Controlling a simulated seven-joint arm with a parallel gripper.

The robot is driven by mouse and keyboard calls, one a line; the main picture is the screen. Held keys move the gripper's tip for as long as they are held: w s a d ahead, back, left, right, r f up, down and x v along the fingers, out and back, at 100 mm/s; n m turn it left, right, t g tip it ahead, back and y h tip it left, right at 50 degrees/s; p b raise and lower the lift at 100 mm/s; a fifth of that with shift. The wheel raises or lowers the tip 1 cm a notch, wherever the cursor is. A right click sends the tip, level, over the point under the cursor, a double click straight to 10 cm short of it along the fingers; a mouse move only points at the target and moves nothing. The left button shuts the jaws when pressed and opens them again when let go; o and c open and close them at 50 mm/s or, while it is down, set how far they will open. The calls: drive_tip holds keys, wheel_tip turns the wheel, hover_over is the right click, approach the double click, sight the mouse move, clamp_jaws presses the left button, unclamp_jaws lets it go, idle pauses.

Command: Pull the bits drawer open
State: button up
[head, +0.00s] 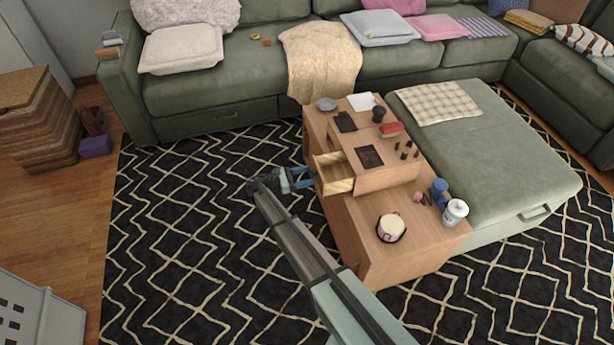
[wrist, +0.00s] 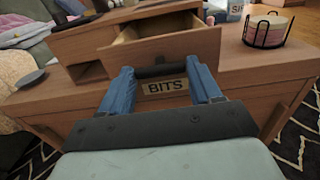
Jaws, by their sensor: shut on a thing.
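The bits drawer (head: 335,172) is in the small wooden chest (head: 388,172) on the long wooden table. It stands partly open, and its empty-looking inside shows in the head view. In the wrist view the drawer front (wrist: 205,45) shows a dark handle (wrist: 160,71) and a "BITS" label (wrist: 166,87) below it. My gripper (head: 308,176) has its two blue fingers at the handle, one at each side, and it is shut on the handle. The fingers also show in the wrist view (wrist: 160,82). The far part of the drawer's inside is hidden.
A wire holder with a round pink-and-cream item (head: 390,228) and a white jar (head: 455,212) stand on the table (head: 355,225). Small dark items sit on the chest. The patterned rug (head: 200,230) left of the table is clear. A green sofa (head: 250,80) is behind.

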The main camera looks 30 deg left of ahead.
drive_tip(key=o, duration=1.5)
drive_tip(key=v, duration=1.3)
drive_tip(key=shift+s+a, duration=0.25)
drive_tip(key=shift+m, duration=0.3)
